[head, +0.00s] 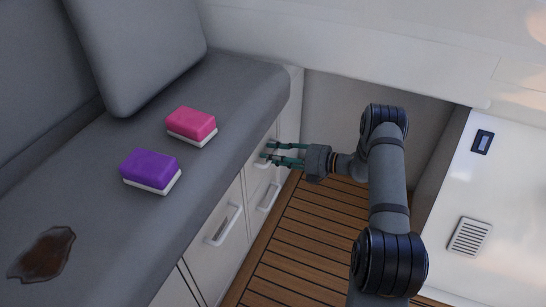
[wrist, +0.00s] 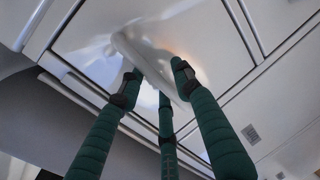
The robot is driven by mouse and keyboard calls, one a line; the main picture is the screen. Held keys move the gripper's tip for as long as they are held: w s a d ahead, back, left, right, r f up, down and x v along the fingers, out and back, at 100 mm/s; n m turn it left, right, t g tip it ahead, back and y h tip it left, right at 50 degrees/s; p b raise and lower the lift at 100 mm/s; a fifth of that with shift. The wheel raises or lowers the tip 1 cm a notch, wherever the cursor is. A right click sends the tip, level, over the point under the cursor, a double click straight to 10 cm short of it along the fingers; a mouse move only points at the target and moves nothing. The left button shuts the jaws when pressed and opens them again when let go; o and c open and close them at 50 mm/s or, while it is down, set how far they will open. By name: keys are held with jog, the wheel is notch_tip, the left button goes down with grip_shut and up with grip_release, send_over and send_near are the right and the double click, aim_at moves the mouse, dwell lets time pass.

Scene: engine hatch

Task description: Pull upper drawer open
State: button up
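The upper drawer (head: 257,172) is at the far end of the bench front, and it looks flush with the front. Its handle is mostly hidden by my fingers in the head view. In the wrist view the white bar handle (wrist: 150,65) crosses the drawer front (wrist: 90,30) diagonally. My gripper (head: 267,151) reaches in from the right, at the handle. In the wrist view its green fingers (wrist: 155,72) are spread, with tips on both sides of the bar. I cannot tell whether they touch it.
A lower handle (head: 268,197) and a nearer cabinet handle (head: 224,225) are on the same front. A pink sponge (head: 191,124), a purple sponge (head: 150,170) and a brown stain (head: 42,254) are on the grey seat (head: 100,215). The wooden floor (head: 300,235) beside the bench is clear.

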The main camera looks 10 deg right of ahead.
jog(key=shift+w, duration=0.2)
jog(key=shift+r, duration=0.1)
jog(key=shift+s, duration=0.1)
jog(key=shift+c, duration=0.2)
jog(key=shift+c, duration=0.7)
grip_shut()
